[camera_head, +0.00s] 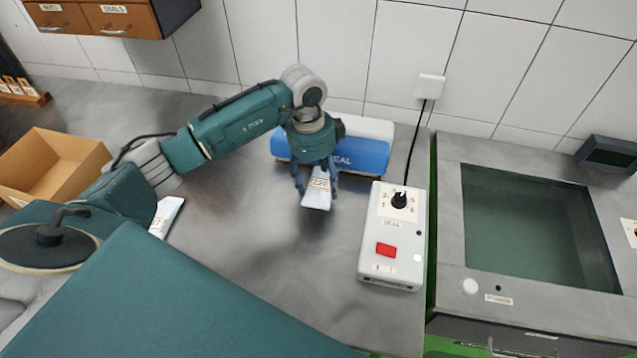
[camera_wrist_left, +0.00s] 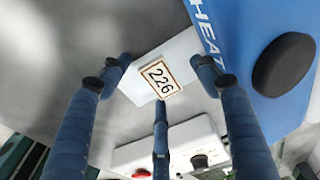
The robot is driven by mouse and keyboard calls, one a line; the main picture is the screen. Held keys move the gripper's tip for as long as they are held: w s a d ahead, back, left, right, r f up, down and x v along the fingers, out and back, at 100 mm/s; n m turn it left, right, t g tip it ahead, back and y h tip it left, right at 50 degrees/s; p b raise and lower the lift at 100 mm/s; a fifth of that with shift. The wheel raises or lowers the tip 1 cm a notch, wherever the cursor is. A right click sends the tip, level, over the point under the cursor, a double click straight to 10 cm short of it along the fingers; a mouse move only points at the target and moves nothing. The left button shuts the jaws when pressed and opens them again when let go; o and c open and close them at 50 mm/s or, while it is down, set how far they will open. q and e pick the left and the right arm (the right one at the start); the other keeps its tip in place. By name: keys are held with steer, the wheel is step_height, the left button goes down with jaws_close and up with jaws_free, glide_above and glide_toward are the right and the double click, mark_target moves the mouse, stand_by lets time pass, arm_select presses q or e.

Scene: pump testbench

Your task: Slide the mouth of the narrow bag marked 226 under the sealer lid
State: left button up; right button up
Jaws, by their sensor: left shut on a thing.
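The narrow white bag marked 226 (camera_head: 316,200) is held by my left gripper (camera_head: 316,188) in front of the sealer. The wrist view shows the bag's label 226 (camera_wrist_left: 160,77) between the fingers of my left gripper (camera_wrist_left: 160,85), which is shut on the bag. The sealer's blue lid (camera_head: 365,157) is right behind the gripper. It shows close to the bag's edge in the left wrist view (camera_wrist_left: 235,45). The gripper hides the bag's far end in the head view, so I cannot tell whether it is under the lid. My right gripper is not in view.
A white control box (camera_head: 392,270) with a dial and a red button stands right of the bag. Another white bag (camera_head: 165,217) lies at left, partly behind my arm. An open cardboard box (camera_head: 50,168) is farther left. A sunken basin (camera_head: 535,225) is at right.

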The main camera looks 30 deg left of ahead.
mark_target(314, 184)
arm_select(q)
steer(key=shift+w+r, duration=0.15)
steer(key=shift+w, duration=0.1)
steer(key=o, duration=1.5)
steer(key=shift+r, duration=0.1)
steer(key=shift+a, duration=0.1)
step_height(314, 184, up, 12)
steer(key=a, duration=0.1)
steer(key=shift+s+f, duration=0.2)
steer(key=shift+s, duration=0.2)
